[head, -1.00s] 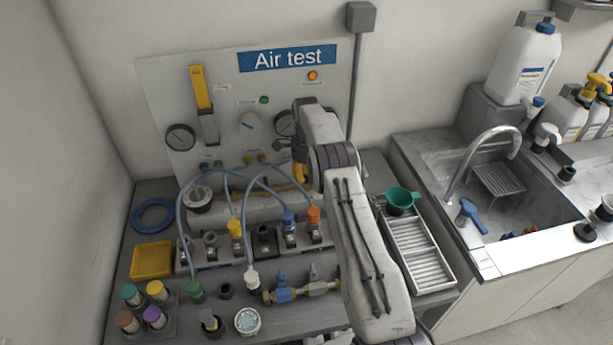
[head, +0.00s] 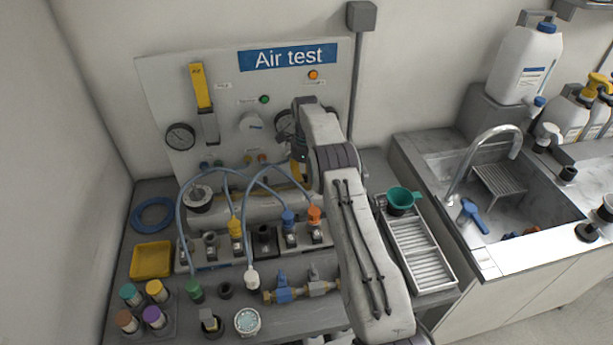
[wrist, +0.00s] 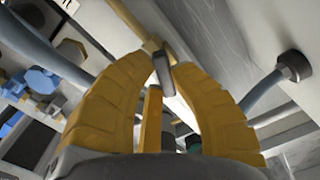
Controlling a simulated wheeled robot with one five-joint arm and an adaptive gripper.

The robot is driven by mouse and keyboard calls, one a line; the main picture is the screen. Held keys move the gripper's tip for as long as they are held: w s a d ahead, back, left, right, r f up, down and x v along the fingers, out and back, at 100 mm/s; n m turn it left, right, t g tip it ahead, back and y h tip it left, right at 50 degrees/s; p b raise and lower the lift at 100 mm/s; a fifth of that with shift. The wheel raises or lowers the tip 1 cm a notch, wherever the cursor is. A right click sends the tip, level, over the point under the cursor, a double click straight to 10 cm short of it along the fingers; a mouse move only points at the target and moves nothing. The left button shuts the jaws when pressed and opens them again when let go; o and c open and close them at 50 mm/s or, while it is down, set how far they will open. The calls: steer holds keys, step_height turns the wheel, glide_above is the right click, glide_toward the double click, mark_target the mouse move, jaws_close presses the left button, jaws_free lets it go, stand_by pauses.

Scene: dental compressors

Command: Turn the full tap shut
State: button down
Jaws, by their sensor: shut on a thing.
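My gripper (wrist: 166,60) has yellow fingers closing from both sides on a small grey lever-like piece (wrist: 162,72). I take this piece to be the tap's handle; no label is readable on it. A brass-coloured fitting (wrist: 151,45) shows just beyond the fingertips. In the head view my gripper is at the lower right of the Air test panel (head: 230,80), mostly hidden by my own arm. The tap it holds is hidden there. A brass pipe (head: 262,191) runs along the panel's foot towards my gripper.
Blue hoses (head: 180,215) loop close to my gripper on the left. Below stand a row of coloured connectors (head: 288,222) and a blue-handled valve (head: 283,289). A metal tray (head: 418,250) with a green funnel (head: 402,198) and a sink (head: 540,190) lie to the right.

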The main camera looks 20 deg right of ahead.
mark_target(306, 176)
steer(key=shift+m, duration=0.5)
steer(key=c, duration=1.1)
jaws_free()
steer(key=shift+o, duration=0.2)
steer(key=shift+w+r, duration=0.1)
steer(key=shift+r, duration=3.6)
steer(key=shift+o, duration=0.4)
